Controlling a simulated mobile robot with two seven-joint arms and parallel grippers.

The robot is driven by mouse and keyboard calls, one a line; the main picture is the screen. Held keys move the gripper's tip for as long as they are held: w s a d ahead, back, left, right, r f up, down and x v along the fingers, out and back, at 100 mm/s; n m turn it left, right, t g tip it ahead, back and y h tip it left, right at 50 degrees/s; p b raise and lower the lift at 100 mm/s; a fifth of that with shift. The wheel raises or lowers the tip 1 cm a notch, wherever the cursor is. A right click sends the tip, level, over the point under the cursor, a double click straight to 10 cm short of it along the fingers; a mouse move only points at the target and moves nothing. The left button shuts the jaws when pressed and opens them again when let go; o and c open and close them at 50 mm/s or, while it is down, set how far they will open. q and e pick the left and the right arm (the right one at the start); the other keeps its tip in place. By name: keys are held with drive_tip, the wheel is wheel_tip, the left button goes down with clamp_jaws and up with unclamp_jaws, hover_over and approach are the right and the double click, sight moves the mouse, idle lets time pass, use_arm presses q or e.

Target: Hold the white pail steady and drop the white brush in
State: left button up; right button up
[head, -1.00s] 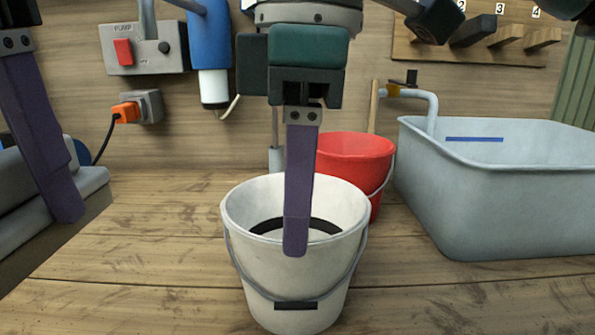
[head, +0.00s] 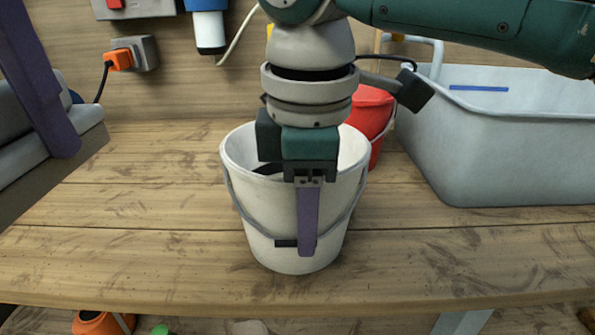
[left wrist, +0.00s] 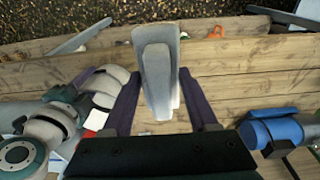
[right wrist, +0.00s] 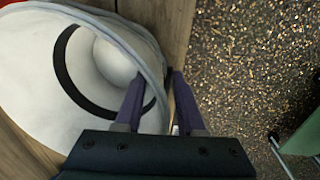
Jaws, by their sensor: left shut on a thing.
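The white pail (head: 240,200) stands upright on the wooden bench, with its wire handle hanging at the front. A black band shows inside it in the right wrist view (right wrist: 70,75). My right gripper (head: 307,250) points down at the pail's near rim, one finger outside the wall and the other inside. In the right wrist view, its fingers (right wrist: 160,78) stand apart on either side of the rim, with a gap visible. My left gripper (left wrist: 160,75) is shut on a pale grey-white block, seemingly the white brush (left wrist: 158,65). It is left of the pail in the head view (head: 75,125).
A red pail (head: 372,105) stands close behind the white one. A grey basin (head: 500,150) is at the right. An orange plug (head: 120,60) and a blue-and-white device (head: 208,25) are on the back wall. The bench between brush and pail is clear.

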drive_tip(key=shift+f, duration=0.1)
clamp_jaws()
idle(1.8)
unclamp_jaws()
